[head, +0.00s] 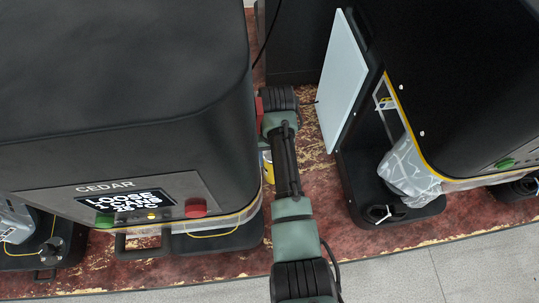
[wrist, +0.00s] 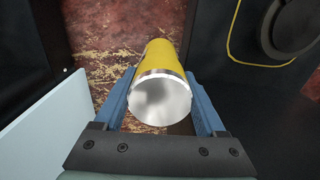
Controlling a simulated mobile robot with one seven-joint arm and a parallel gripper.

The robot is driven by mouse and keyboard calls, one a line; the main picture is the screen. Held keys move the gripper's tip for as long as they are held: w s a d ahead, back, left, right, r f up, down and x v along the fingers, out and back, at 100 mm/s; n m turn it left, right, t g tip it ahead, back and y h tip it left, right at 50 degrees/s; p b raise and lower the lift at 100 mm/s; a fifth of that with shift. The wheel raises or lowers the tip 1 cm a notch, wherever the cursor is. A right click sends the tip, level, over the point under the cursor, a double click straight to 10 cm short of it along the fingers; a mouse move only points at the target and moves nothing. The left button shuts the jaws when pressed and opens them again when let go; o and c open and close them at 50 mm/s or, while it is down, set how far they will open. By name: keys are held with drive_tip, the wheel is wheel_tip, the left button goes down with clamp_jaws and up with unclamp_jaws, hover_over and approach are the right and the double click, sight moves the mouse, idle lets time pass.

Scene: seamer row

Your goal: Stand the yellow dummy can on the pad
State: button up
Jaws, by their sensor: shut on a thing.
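The yellow dummy can (wrist: 161,60) sits between the blue fingers of my gripper (wrist: 160,80) in the wrist view. Its shiny silver end faces the camera and its yellow side runs away from it. The fingers are shut on it. In the head view only a yellow sliver of the can (head: 267,168) shows beside my arm; my arm hides the fingers. The can's far end is hidden, so I cannot tell whether it touches anything. I cannot pick out the pad for certain in either view.
A black machine marked CEDAR (head: 120,80) stands left of my arm. Another black machine (head: 450,80) stands right, with a pale blue panel (head: 343,82) and crumpled clear plastic (head: 408,172). My arm is in the gap above worn red floor (head: 330,190). A dark round part (wrist: 290,25) is upper right in the wrist view.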

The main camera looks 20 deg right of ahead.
drive_tip(key=shift+s+f+b, duration=0.15)
drive_tip(key=shift+f+b, duration=0.2)
drive_tip(key=shift+f, duration=0.5)
drive_tip(key=shift+s+a+b, duration=0.15)
drive_tip(key=shift+s+b, duration=0.15)
drive_tip(key=shift+s, duration=0.2)
wheel_tip(320, 180, down, 4)
drive_tip(key=b, duration=0.4)
drive_tip(key=shift+w, duration=0.4)
drive_tip(key=shift+s+f, duration=0.1)
drive_tip(key=shift+f, duration=0.05)
drive_tip(key=o, duration=1.5)
